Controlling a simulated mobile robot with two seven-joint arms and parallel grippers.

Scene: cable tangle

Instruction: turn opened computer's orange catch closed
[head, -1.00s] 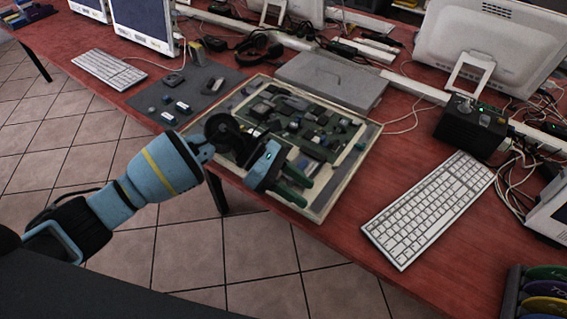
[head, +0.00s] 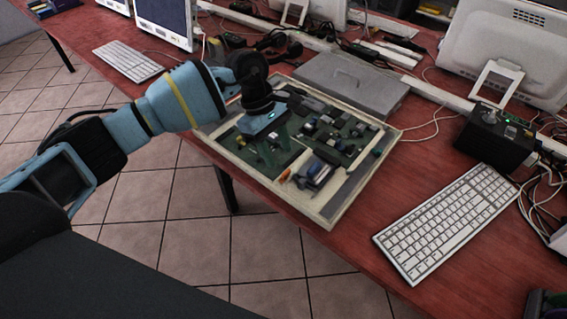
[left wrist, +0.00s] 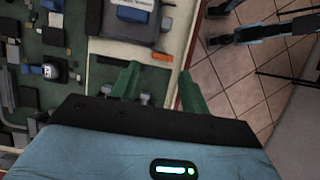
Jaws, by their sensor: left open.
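The opened computer (head: 326,213) is a wide, shallow cream-rimmed case on the red table, with green boards and small parts inside. Its small orange catch (head: 286,174) lies near the front edge, and shows at the top centre of the left wrist view (left wrist: 161,57). My left gripper (head: 268,152) is over the case, up and left of the catch in the head view. In the left wrist view its two green fingers (left wrist: 158,72) are apart and empty, with the catch just beyond their tips. I cannot tell their height above the case. My right gripper is not seen.
A grey closed box (head: 350,85) stands behind the case. A white keyboard (head: 445,222) lies to the right, another (head: 127,62) at far left. A black box with cables (head: 495,138) and monitors stand farther back. Bare red tabletop lies between case and right keyboard.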

